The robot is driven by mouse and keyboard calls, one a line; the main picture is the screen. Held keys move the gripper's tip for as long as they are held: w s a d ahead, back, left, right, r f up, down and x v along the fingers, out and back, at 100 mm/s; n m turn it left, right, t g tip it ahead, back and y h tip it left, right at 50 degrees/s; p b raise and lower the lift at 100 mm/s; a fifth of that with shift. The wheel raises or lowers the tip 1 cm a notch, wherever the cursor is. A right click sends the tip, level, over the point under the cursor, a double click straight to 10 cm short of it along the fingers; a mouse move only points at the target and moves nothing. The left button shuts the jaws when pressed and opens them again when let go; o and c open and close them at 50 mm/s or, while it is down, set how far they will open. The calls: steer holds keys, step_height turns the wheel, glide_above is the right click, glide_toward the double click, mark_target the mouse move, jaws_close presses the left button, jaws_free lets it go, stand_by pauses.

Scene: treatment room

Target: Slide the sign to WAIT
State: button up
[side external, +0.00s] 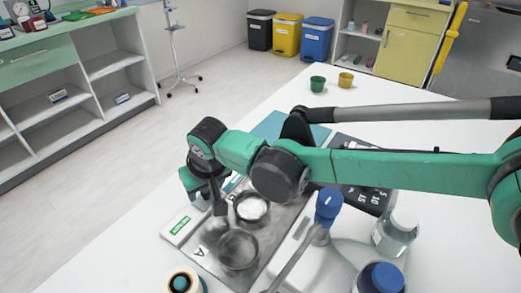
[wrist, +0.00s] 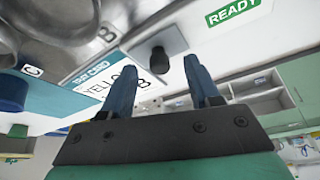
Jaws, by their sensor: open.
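The sign (side external: 178,228) is a white block at the left edge of the steel tray, with a green label. In the wrist view the sign (wrist: 205,42) shows a green READY panel, and a black knob (wrist: 159,60) sticks out of it. My gripper (wrist: 158,67) is open, with its two blue fingers apart and the knob appearing between their tips. I cannot tell whether either finger touches the knob. In the side external view my arm's end hangs over the sign and tray and hides part of the sign.
The steel tray (side external: 207,257) holds round metal dishes (side external: 238,249). A tray card (wrist: 110,80) reading YELLOW B lies close to the fingers.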

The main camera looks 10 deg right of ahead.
steer(key=shift+f, duration=0.15)
jaws_close()
stand_by(1.4)
